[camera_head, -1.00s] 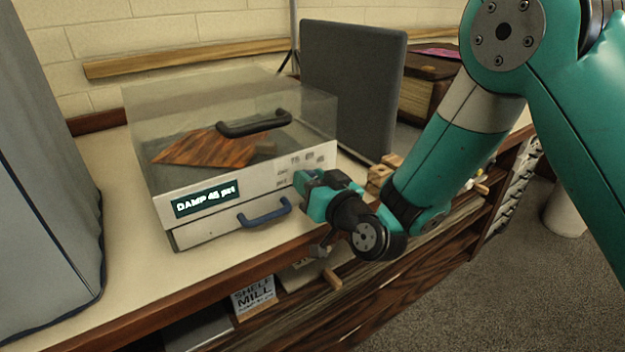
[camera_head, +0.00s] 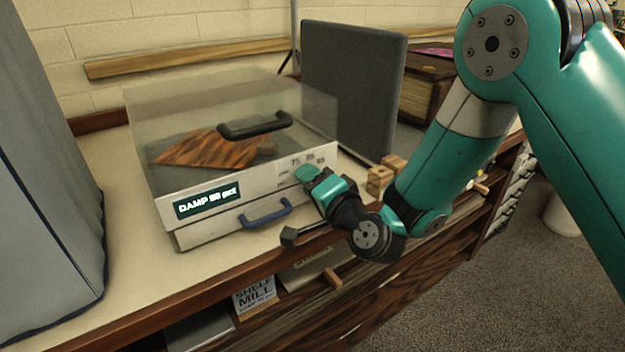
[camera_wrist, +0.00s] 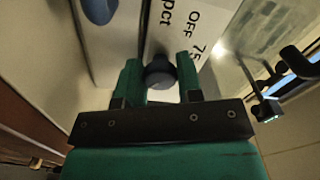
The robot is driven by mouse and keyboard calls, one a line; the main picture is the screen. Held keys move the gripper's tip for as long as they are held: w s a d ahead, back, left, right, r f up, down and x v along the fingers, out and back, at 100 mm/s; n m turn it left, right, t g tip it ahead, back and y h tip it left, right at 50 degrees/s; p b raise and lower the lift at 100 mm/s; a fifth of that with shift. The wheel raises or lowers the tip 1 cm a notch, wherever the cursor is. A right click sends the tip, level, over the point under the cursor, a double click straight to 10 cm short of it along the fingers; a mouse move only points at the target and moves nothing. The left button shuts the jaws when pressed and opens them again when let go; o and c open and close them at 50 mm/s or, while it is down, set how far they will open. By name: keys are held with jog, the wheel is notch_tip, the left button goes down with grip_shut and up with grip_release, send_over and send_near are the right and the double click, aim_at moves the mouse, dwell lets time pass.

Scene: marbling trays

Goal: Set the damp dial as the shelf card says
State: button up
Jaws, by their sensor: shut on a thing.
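The damp box (camera_head: 255,200) has a clear lid, a white front, and a dark display (camera_head: 207,199) reading DAMP and a two-digit figure in pct, perhaps 50; its first digit is blurred. My gripper (camera_wrist: 160,76) is shut on the dark round damp dial (camera_wrist: 159,70) at the right of the front. In the wrist view, printed marks OFF and 75 show beside the dial. In the head view my gripper (camera_head: 307,177) hides the dial. A shelf card (camera_head: 255,296) below reads SHELF MILL; its small bottom line is too small to read surely.
A blue drawer handle (camera_head: 265,212) sticks out left of my gripper. A black lid handle (camera_head: 254,125) is above. Wooden blocks (camera_head: 379,180) stand to the right. A tall grey panel (camera_head: 352,85) stands behind. Another card (camera_head: 312,262) is partly hidden below.

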jog(key=m, duration=0.5)
jog(key=shift+w+r+m+p, duration=0.2)
jog(key=shift+m+p, duration=0.1)
jog(key=shift+m, duration=0.1)
jog(key=m, duration=0.4)
jog(key=shift+d+m, duration=0.1)
jog(key=shift+m, duration=0.2)
jog(key=o, duration=0.9)
jog(key=shift+s+f, duration=0.1)
